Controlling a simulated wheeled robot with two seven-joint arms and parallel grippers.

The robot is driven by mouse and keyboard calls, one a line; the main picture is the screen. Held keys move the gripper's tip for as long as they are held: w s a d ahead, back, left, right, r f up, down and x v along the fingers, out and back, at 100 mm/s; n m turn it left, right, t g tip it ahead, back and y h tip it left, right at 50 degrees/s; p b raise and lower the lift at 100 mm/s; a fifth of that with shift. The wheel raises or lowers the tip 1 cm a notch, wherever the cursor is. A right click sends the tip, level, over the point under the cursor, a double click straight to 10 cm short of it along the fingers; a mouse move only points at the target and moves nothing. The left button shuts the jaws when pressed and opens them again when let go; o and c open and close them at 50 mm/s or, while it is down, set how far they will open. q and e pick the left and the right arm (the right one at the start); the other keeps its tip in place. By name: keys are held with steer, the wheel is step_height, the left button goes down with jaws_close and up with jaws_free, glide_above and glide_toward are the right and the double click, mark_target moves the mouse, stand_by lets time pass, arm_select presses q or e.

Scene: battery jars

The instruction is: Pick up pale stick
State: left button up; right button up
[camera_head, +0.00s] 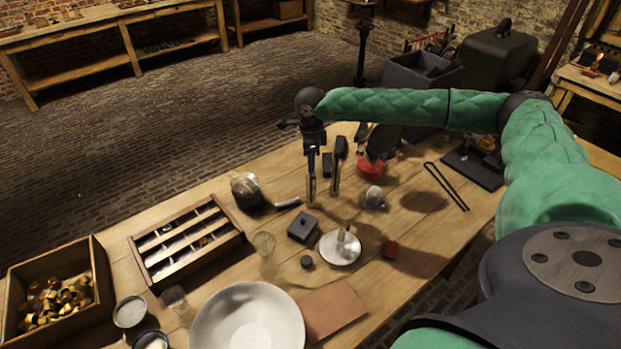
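My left gripper is not in view.
A white dish (340,248) with a small upright item, a dark box (302,228) and a clear glass (264,243) stand nearby. A slotted wooden tray (185,240), white bowl (247,318) and red cup (370,168) also occupy the table. Black tongs (446,186) lie at the right.

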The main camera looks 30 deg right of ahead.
step_height(320, 180, down, 3)
steer(key=shift+r, duration=0.2)
steer(key=shift+s, duration=0.1)
jaws_close()
